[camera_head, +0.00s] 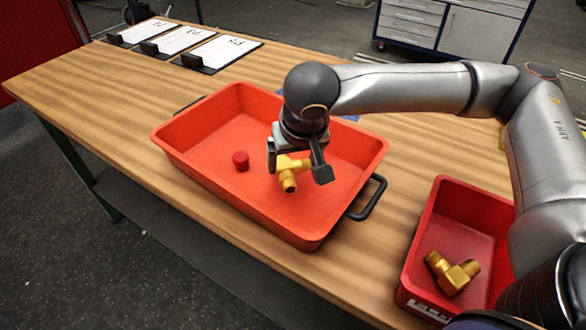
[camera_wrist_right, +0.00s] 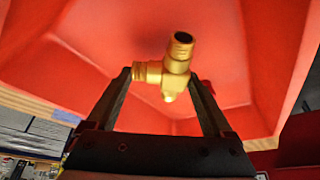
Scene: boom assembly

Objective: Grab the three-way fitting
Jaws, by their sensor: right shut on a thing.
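A brass three-way fitting (camera_head: 287,180) is between the fingers of my right gripper (camera_head: 297,170), over the inside of the large orange-red tray (camera_head: 185,157). The right gripper is shut on it. In the right wrist view the fitting (camera_wrist_right: 175,67) sits at the fingertips, with one end pointing up, one to the left and a short one down. Whether it touches the tray floor is hard to tell. My left gripper is not in view.
A small red cylindrical part (camera_head: 240,161) lies in the tray, left of the gripper. A red bin (camera_head: 408,268) at the right holds another brass fitting (camera_head: 453,274). The tray has a black handle (camera_head: 370,199). Papers on black stands (camera_head: 221,52) are at the back left.

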